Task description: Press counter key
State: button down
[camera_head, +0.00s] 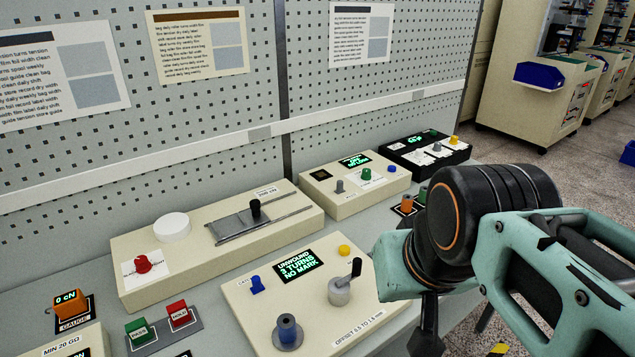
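No part is clearly labelled as the counter key. A cream box (250,318) at the front centre has a lit display (298,265) reading "UNWOUND 3 TURNS NO MARK". On this box are a yellow button (344,250), a blue knob (257,284), a grey crank with a black handle (341,288) and a blue-grey spindle (287,332). A black box (440,158) farther back has a green display, a yellow knob (455,140) and other small controls. My gripper (428,338) shows as dark parts right of the front box, partly hidden and cut by the lower edge. Its opening is unclear.
A long cream unit (140,245) with a slider, white disc and red knob stands behind left. A smaller cream box (330,205) stands between it and the black box. Green and red buttons (180,316) sit front left. A pegboard wall (215,115) closes the back.

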aim_at(344, 250)
jog(key=i+l+u, duration=0.25)
jog(key=l+u, duration=0.25)
jog(key=l, duration=0.15)
jog(key=i+l+u, duration=0.25)
jog(key=l, duration=0.15)
jog(key=l+u, duration=0.15)
jog(key=k+l+u, duration=0.15)
jog(key=l, duration=0.15)
jog(key=k+l, duration=0.35)
jog(key=i+j, duration=0.5)
jog(key=z, duration=0.05)
